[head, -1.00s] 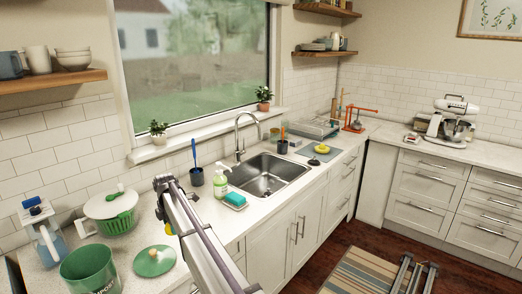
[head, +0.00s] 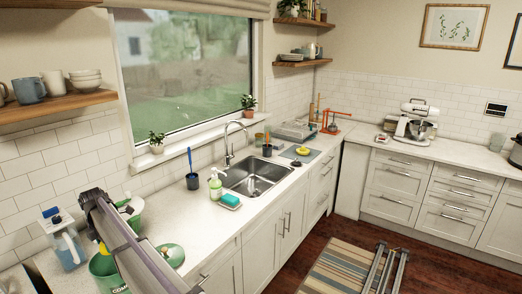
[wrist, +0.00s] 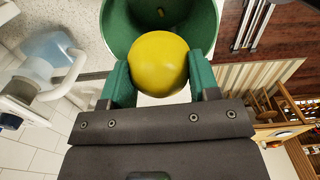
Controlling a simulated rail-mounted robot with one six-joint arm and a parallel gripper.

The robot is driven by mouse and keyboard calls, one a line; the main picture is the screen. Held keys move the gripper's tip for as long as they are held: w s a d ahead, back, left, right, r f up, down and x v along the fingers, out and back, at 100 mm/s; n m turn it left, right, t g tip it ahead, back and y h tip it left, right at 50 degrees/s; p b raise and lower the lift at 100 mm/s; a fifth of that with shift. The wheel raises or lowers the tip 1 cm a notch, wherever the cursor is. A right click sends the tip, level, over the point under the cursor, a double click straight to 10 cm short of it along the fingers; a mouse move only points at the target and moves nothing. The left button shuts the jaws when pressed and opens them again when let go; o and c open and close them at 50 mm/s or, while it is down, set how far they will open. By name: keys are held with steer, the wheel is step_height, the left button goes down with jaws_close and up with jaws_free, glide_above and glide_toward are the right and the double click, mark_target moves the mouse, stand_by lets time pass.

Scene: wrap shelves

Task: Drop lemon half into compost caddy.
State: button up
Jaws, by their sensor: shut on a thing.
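My gripper (wrist: 158,72) is shut on the yellow lemon half (wrist: 160,62), held between its two green finger pads in the wrist view. The green compost caddy (wrist: 205,25) shows its open mouth just beyond the lemon half, which overlaps part of the rim and opening in that view. In the head view the caddy (head: 104,270) stands at the lower left of the counter, partly hidden by my arm. Its green lid (head: 172,254) lies on the counter to its right. I cannot tell the height of the lemon half above the caddy.
The soap bottle (head: 215,184) and sink (head: 257,177) are farther right. Counter between lid and soap is clear.

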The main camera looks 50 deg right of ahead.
steer(key=shift+a+r, duration=0.1)
steer(key=shift+a, duration=0.05)
steer(key=shift+w+d+f+b, duration=0.1)
steer(key=shift+d+f+b, duration=0.5)
steer(key=shift+d, duration=0.3)
steer(key=f+b, duration=0.5)
steer(key=shift+a, duration=0.2)
steer(key=o, duration=1.1)
steer(key=shift+o, duration=0.2)
steer(key=shift+r, duration=0.1)
step_height(320, 180, up, 11)
steer(key=p, duration=1.1)
steer(key=shift+f, duration=0.2)
